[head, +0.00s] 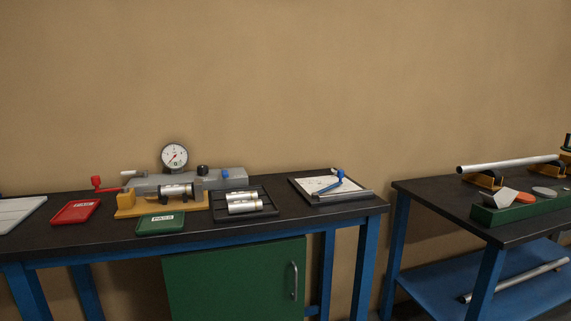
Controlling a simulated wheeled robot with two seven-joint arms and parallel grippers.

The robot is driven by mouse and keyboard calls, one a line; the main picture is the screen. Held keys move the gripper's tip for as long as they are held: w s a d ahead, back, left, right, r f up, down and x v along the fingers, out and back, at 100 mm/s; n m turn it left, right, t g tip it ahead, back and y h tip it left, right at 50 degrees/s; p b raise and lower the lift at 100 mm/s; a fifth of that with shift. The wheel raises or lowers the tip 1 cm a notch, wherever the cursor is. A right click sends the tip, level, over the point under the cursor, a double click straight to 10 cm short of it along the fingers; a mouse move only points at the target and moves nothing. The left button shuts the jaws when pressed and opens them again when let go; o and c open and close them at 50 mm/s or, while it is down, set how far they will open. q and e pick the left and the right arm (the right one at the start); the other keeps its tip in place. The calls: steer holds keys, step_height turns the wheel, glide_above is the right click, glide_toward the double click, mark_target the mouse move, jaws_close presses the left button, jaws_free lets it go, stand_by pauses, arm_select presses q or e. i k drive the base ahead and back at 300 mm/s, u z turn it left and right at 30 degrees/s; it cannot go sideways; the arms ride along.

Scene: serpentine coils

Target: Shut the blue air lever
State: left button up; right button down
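A small blue part (226,174), which looks like the blue air lever, sits at the front right of a long grey block (240,181) on the dark workbench. It is too small to tell which way it is turned. A round white dial gauge (174,157) stands up behind the block. A red-handled lever (98,183) sticks out at the left end. A yellow fixture (128,206) in front of the block cradles a silver cylinder (176,191). Neither of my grippers is in view.
A red tray (63,221) and a green tray (146,229) lie near the front edge. A black rack (262,214) holds silver cylinders. A blue-handled tool (340,175) lies on a board further right. A second bench (420,191) stands right, beyond a gap.

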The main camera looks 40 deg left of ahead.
mark_target(225, 174)
steer(key=u, duration=0.05)
steer(key=i, duration=0.9)
steer(key=u, duration=0.5)
